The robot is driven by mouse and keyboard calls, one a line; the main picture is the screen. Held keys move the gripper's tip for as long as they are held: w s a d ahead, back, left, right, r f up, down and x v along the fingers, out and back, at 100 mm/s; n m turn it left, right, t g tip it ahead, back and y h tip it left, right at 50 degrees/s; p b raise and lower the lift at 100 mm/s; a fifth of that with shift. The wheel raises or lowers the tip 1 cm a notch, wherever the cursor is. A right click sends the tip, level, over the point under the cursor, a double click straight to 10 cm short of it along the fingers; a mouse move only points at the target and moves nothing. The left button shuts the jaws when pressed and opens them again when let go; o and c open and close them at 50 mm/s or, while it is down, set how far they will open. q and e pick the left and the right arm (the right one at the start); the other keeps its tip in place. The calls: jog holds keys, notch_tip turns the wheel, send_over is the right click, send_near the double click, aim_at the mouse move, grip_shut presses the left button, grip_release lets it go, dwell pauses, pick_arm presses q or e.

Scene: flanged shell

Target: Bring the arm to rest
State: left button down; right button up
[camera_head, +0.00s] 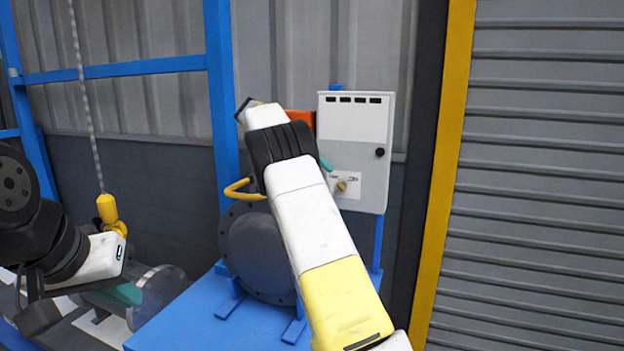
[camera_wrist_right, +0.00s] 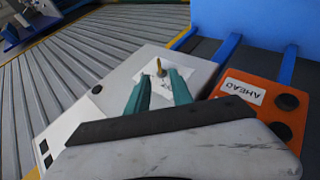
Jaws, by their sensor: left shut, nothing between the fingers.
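My right arm reaches up across the middle of the head view. Its right gripper (camera_head: 326,163) is mostly hidden behind the wrist, with a little teal finger showing beside the white control box (camera_head: 358,125). In the right wrist view, the two teal fingers of the right gripper (camera_wrist_right: 158,76) stand apart with nothing held between them. They point towards the small brass knob (camera_wrist_right: 159,66) on the box's labelled face; I cannot tell if they touch it. My left gripper (camera_head: 127,293) is low at the left, shut and empty, near a round metal-and-clear part (camera_head: 160,290).
A dark flanged shell (camera_head: 258,252) with a yellow handle (camera_head: 240,190) stands on a blue base (camera_head: 185,325). A chain with a yellow hook (camera_head: 110,212) hangs at the left. Blue posts (camera_head: 222,90) stand behind.

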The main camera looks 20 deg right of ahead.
jog(key=shift+v, duration=0.8)
jog(key=s+r+n+t+y, duration=0.1)
jog(key=s+n+t+y, duration=0.2)
jog(key=s+y, duration=0.75)
jog(key=s+a+f+n+t, duration=0.1)
jog(key=s+a, duration=0.3)
jog(key=s, duration=0.5)
jog(key=s+a+f+n+t+y, duration=0.1)
jog(key=s+a+f+t, duration=0.1)
jog(key=s, duration=0.7)
jog(key=s+a+f+n+t, duration=0.1)
jog(key=s+a+f, duration=0.3)
jog(key=s, duration=0.5)
jog(key=shift+s+a, duration=0.25)
jog(key=shift+a, duration=0.6)
jog(key=shift+y, duration=0.25)
